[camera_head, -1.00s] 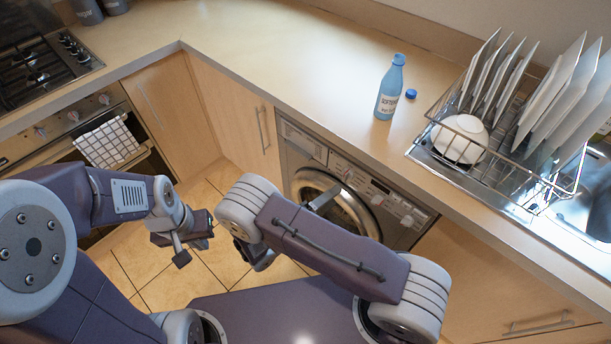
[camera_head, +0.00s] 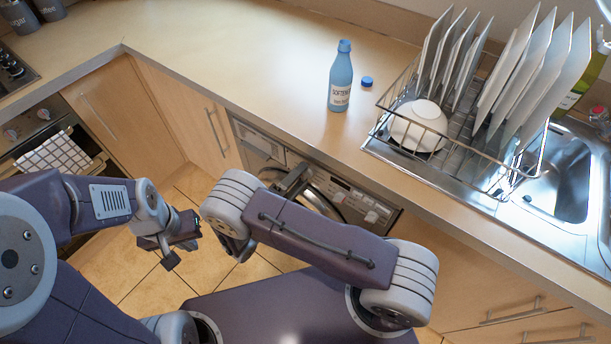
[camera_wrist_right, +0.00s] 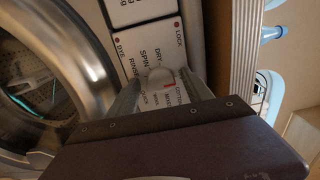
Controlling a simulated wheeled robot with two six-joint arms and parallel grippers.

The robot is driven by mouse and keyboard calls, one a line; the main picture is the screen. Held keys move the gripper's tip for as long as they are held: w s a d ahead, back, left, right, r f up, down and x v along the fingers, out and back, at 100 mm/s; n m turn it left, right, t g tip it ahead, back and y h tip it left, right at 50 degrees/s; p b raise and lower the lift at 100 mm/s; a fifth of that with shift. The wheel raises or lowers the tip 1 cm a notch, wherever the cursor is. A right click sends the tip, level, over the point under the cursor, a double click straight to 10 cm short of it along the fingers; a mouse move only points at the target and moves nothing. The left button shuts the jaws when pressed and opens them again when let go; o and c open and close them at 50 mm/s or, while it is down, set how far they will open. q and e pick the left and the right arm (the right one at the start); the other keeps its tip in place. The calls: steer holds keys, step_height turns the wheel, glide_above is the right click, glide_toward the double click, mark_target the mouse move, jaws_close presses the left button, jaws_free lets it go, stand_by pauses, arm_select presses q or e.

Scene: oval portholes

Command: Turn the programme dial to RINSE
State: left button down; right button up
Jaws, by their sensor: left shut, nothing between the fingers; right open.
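The washing machine (camera_head: 262,143) stands under the counter in the head view. In the right wrist view its dial panel (camera_wrist_right: 140,40) carries words including DYE, RINSE, SPIN, DRY, LOCK and COTTON. My right gripper (camera_wrist_right: 162,88) is open, with one finger on each side of the dial; contact cannot be told. In the head view my right arm partly hides that gripper. My left gripper (camera_head: 183,236) is shut and empty, over the floor at the left.
On the counter (camera_head: 230,60) stand a blue softener bottle (camera_head: 341,82), a blue cap (camera_head: 367,81) and a dish rack (camera_head: 385,135) with plates and a white bowl (camera_head: 418,126). The round door (camera_wrist_right: 50,70) is beside the panel. A sink (camera_head: 560,175) is at the right.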

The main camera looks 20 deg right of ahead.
jaws_close()
